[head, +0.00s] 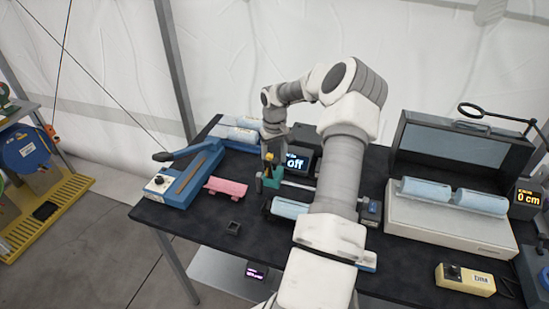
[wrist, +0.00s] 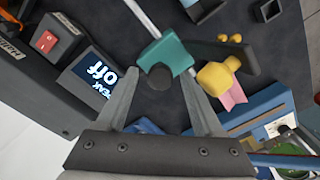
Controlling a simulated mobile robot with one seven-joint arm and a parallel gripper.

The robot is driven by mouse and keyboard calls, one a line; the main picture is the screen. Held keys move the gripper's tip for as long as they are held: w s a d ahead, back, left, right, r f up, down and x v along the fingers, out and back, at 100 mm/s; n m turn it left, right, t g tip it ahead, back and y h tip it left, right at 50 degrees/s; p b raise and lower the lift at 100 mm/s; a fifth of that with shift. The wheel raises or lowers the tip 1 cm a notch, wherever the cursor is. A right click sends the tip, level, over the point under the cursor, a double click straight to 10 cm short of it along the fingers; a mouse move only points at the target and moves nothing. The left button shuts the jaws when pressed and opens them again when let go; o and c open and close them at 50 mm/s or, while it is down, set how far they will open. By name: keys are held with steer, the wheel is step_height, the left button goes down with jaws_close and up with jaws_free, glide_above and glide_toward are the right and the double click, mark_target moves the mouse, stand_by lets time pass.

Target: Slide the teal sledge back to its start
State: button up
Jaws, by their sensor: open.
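The teal sledge (head: 271,180) sits on a thin metal rail (head: 298,185) on the dark table, left of my arm in the head view. In the wrist view the teal sledge (wrist: 168,52) carries a dark round knob (wrist: 160,77). The rail (wrist: 141,17) runs up and to the left from it. My gripper (wrist: 160,84) is open, with one finger on each side of the knob in the picture. I cannot tell whether the fingers touch it. In the head view my gripper is above the sledge, its fingertips hard to make out.
A display box reading "off" (head: 298,162) stands close behind the sledge. A yellow part (wrist: 218,76) and a dark bar (wrist: 238,60) lie close beside it. A pink piece (head: 227,187) and a blue lever device (head: 183,181) are to the left.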

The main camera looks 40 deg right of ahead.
jaws_close()
stand_by(1.3)
